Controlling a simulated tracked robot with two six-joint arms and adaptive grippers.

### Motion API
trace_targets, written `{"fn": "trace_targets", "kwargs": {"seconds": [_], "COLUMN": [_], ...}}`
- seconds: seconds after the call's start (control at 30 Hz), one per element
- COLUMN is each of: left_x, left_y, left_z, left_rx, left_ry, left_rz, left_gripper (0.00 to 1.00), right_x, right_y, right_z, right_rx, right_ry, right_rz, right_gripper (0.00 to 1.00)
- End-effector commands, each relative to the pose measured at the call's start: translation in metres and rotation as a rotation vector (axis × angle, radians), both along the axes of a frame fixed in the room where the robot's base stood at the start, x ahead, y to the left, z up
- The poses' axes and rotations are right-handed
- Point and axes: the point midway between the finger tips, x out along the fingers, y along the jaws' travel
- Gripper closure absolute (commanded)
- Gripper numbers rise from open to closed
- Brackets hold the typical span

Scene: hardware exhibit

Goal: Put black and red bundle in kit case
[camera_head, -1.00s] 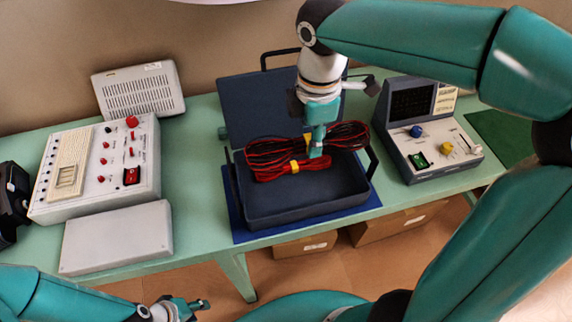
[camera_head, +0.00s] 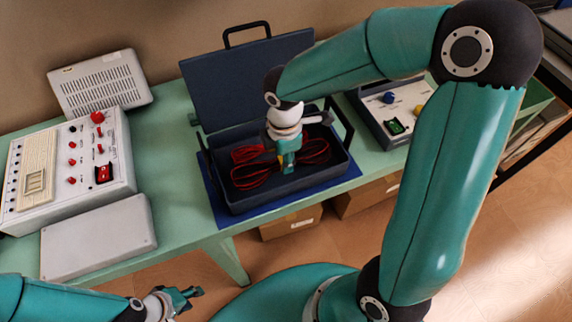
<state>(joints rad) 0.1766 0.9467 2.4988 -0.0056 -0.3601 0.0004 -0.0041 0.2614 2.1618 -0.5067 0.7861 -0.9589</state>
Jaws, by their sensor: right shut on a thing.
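The black and red bundle (camera_head: 254,176) is a figure of looped cable inside the open dark blue kit case (camera_head: 285,197). My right gripper (camera_head: 286,168) points down into the case and is shut on the bundle's middle, with loops out to both sides. More red strands (camera_head: 246,153) lie behind it; I cannot tell whether they belong to a second bundle. The arm hides part of the case, and I cannot tell whether the bundle touches the floor. My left gripper (camera_head: 190,296) is low in the view, away from the case; its finger gap is unclear.
The case's raised lid (camera_head: 225,80) stands behind it. The case sits on a blue mat (camera_head: 222,208) on the green table (camera_head: 165,130). A control panel (camera_head: 60,165) and grey box (camera_head: 98,238) are left; an instrument (camera_head: 395,118) is right. Cardboard boxes (camera_head: 291,222) are below.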

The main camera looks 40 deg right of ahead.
Motion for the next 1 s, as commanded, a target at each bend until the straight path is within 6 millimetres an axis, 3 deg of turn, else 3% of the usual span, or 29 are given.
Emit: {"fn": "trace_targets", "kwargs": {"seconds": [0.23,0.63,0.67,0.77,0.8,1.0], "left_x": [0.000,0.000,0.000,0.000,0.000,0.000], "left_y": [0.000,0.000,0.000,0.000,0.000,0.000], "left_z": [-0.004,-0.007,-0.006,-0.006,-0.006,-0.006], "left_rx": [0.000,0.000,0.000,0.000,0.000,0.000], "left_ry": [0.000,0.000,0.000,0.000,0.000,0.000], "left_rz": [0.000,0.000,0.000,0.000,0.000,0.000], "left_gripper": [0.60,0.60,0.60,0.60,0.60,0.60], "right_x": [-0.001,0.000,0.000,0.000,0.000,0.000], "right_y": [0.000,0.000,0.000,0.000,0.000,0.000], "right_z": [-0.034,-0.040,-0.038,-0.038,-0.038,-0.038], "right_rx": [0.000,0.001,0.001,0.001,0.001,0.001], "right_ry": [0.004,0.000,0.001,0.001,0.001,0.001], "right_rz": [0.001,0.000,0.000,0.000,0.000,0.000], "right_gripper": [1.00,1.00,0.67,0.50,0.46,0.46]}}
